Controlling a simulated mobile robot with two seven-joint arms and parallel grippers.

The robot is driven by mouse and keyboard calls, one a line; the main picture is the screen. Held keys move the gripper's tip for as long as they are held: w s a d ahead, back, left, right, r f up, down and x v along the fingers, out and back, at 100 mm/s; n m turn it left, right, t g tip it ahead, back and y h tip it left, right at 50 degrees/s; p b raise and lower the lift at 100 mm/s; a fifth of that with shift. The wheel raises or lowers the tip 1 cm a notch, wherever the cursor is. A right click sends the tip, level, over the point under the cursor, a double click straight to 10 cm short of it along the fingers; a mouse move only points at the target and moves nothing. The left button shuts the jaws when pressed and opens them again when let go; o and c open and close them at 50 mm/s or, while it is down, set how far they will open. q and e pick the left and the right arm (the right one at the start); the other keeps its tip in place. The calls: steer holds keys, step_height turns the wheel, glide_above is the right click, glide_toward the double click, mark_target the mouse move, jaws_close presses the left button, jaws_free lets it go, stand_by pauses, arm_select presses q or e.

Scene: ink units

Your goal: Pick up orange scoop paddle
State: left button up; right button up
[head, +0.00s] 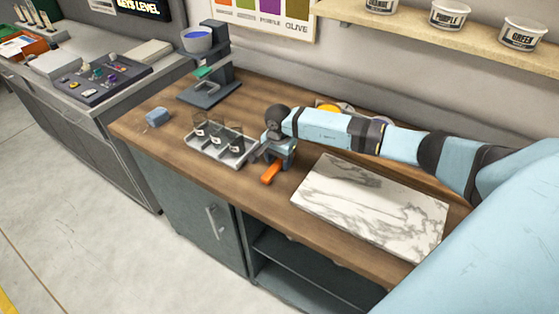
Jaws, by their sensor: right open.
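The orange scoop paddle (271,173) lies on the wooden worktop (345,118), near its front edge, between a tray of glasses and a marble slab. My right gripper (275,157) is just above and behind the paddle, at its far end. Its jaws are open, and the arm comes in from the right. The gripper partly hides the far end of the paddle. I cannot tell whether the fingers touch it. My left gripper is out of view.
A grey tray (233,162) with dark glasses stands close left of the gripper. The marble slab (368,203) lies to the right. A stand with a blue bowl (200,42) is at the back left, and a blue block (158,117) at the left end.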

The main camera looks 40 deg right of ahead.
mark_target(279, 162)
steer(key=shift+f, duration=0.4)
jaws_close()
steer(key=shift+r, duration=0.1)
step_height(279, 162, up, 20)
steer(key=b, duration=0.3)
